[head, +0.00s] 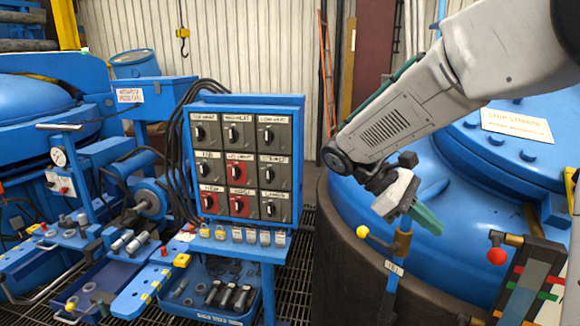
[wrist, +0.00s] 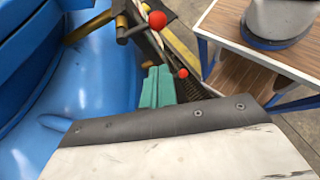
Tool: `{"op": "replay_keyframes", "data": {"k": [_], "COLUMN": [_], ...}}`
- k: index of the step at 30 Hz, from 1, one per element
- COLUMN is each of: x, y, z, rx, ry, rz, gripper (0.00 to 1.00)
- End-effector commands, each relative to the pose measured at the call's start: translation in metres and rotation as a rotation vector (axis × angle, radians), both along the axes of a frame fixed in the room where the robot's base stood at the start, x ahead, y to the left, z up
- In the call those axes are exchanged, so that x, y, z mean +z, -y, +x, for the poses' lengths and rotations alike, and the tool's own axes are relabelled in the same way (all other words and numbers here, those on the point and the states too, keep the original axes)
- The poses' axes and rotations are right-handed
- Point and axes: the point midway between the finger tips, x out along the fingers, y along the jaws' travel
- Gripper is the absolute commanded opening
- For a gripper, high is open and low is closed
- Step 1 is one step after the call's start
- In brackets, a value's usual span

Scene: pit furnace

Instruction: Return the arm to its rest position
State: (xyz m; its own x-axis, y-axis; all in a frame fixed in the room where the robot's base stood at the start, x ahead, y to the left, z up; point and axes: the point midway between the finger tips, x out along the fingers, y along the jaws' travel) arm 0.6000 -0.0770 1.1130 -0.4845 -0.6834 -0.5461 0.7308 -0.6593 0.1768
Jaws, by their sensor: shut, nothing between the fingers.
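My gripper (head: 424,217) hangs at the end of my pale grey arm on the right side of the head view. It has a white body and green fingers, which are shut with nothing between them. The green fingers also show in the wrist view (wrist: 157,88), close together. In the head view the gripper is in front of the big blue furnace vessel (head: 350,205), above a lever with a yellow knob (head: 362,232). I cannot tell how far apart the gripper and the lever are.
A blue control panel (head: 240,165) with several black and red switches stands left of centre. A red-knobbed lever (head: 497,256) is at the right. Below the panel is a blue tray (head: 205,307) with small parts. Floor grating (head: 297,270) shows between panel and vessel.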

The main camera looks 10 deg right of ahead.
Motion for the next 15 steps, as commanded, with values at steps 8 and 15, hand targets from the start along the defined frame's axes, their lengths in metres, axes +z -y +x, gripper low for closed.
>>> {"op": "replay_keyframes", "data": {"k": [8, 15], "x": [-0.032, -0.033], "y": [-0.019, -0.036], "z": [-0.053, -0.109], "rx": [-0.187, -0.413], "ry": [0.255, 0.544], "rz": [0.189, 0.373], "gripper": [0.00, 0.00]}}
